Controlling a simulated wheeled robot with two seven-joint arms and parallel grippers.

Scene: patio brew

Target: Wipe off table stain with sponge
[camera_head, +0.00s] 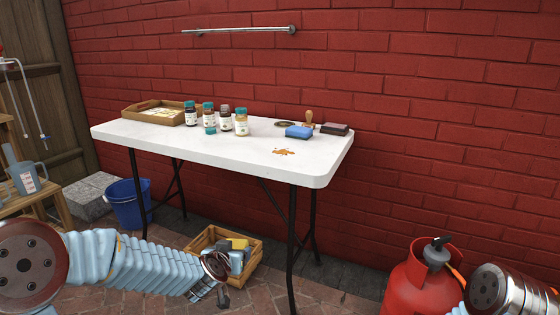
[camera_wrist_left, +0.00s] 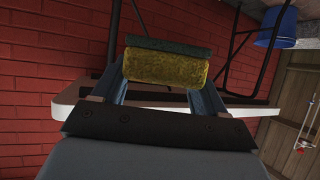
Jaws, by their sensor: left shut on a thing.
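An orange-brown stain (camera_head: 283,152) lies on the white table (camera_head: 180,134), toward its right front. My left gripper (camera_head: 239,256) is low in front of the table, overlapping the wooden crate in the head view. It is shut on a yellow sponge (camera_head: 238,243) with a dark green scouring side. In the left wrist view the sponge (camera_wrist_left: 165,69) sits between both fingers, with the tabletop edge behind it. Part of my right arm shows at the lower right; its gripper is out of view.
Several jars (camera_head: 226,119), a wooden tray (camera_head: 160,113), a blue block (camera_head: 298,132) and a dark brown block (camera_head: 334,129) stand on the table. Below are the crate (camera_head: 205,246) and a blue bucket (camera_head: 128,205). A red gas cylinder (camera_head: 408,280) stands right.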

